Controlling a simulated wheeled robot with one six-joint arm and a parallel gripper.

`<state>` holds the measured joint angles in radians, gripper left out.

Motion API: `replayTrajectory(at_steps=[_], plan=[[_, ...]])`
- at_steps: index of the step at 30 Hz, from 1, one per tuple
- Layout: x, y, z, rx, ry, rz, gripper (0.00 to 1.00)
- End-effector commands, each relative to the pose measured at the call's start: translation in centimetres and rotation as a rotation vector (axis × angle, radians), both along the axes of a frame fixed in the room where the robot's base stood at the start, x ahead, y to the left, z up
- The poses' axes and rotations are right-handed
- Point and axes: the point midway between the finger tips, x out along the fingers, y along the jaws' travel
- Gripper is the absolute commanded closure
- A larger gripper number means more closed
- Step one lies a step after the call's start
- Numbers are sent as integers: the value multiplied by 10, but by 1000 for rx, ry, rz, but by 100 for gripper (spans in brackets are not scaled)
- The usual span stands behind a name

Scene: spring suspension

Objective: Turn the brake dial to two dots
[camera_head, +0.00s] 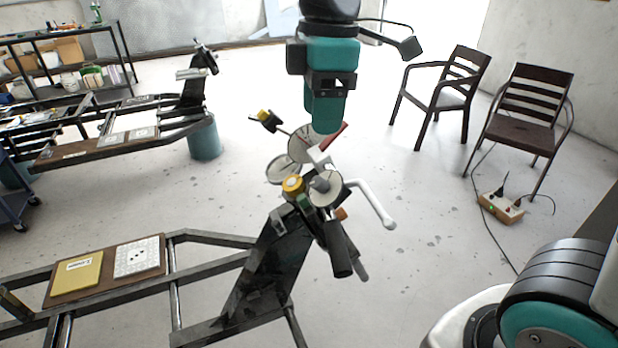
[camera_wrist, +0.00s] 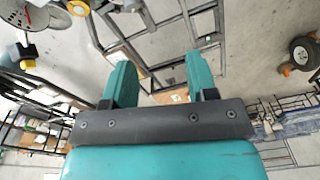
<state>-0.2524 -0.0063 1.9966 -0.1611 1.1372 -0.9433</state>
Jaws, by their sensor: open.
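A black slanted stand (camera_head: 262,275) carries a cluster of parts in the middle of the head view. It has round pale discs with thin marks, one at the front (camera_head: 325,192) and others behind (camera_head: 302,147). A yellow-orange knob (camera_head: 293,185) sits beside the front disc, and a white bent handle (camera_head: 374,203) sticks out to the right. I cannot tell for sure which part is the brake dial, and no dot marks are readable on it. My gripper (camera_wrist: 160,75) is open and empty between its teal fingers. In the head view it hangs above the cluster.
A board with a yellow card (camera_head: 78,272) and a white dotted card (camera_head: 137,257) lies on the frame at left. A similar frame (camera_head: 150,125) stands behind. Two dark chairs (camera_head: 520,118) and a power strip (camera_head: 500,208) are at right.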

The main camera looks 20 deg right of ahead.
Motion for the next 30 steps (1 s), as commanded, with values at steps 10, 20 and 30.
replayTrajectory(at_steps=[10,20,30], plan=[[46,-9,18,-63,31,278,47],[42,-10,-46,-63,35,278,47],[39,-9,-119,-63,31,278,47]])
